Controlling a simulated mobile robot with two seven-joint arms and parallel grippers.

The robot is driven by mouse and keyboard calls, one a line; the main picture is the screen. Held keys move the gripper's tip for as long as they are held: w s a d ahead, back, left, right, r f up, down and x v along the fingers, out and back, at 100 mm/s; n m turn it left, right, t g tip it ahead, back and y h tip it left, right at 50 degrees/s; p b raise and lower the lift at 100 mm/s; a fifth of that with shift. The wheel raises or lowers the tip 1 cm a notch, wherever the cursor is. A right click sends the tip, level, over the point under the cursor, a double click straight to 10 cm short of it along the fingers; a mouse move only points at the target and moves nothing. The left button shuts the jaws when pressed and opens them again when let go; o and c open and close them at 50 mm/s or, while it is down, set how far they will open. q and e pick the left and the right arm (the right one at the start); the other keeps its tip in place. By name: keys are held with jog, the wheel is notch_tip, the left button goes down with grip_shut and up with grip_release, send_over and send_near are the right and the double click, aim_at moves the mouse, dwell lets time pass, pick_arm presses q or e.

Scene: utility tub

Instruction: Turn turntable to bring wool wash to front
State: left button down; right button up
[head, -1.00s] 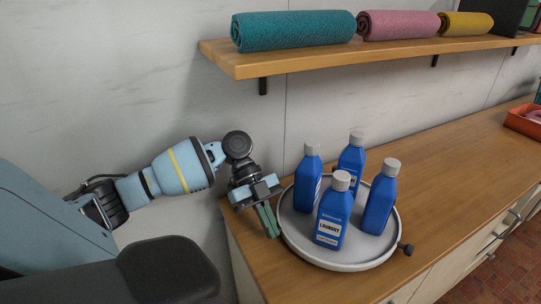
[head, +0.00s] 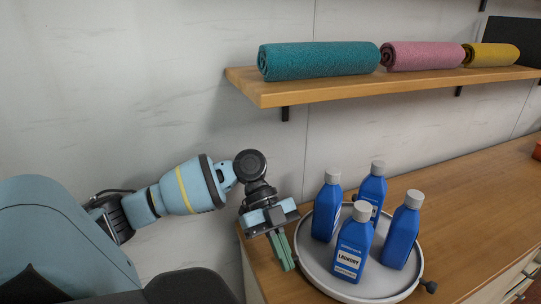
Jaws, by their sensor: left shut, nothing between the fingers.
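A round light-grey turntable (head: 388,285) with a raised rim sits on the wooden counter and carries several blue bottles with grey caps. The front bottle (head: 353,245) has a label reading LAUNDRY. The left bottle (head: 326,208), back bottle (head: 373,186) and right bottle (head: 402,232) have labels hidden or too small to read, so I cannot tell which is wool wash. A dark knob (head: 430,286) sticks out at the turntable's right rim. My left gripper (head: 289,266) is shut and empty, its green fingers pointing down just beside the left rim; contact is unclear. My right gripper is not in view.
A wooden shelf (head: 300,94) above the counter holds teal (head: 318,61), pink (head: 422,55) and yellow (head: 491,54) rolled towels. The wall is close behind.

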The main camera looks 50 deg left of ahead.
pick_arm(q)
jog(key=s+d+r, duration=0.1)
jog(key=s+d, duration=0.6)
jog(key=s, duration=0.2)
jog(key=shift+s+d, duration=0.2)
jog(key=shift+d, duration=0.1)
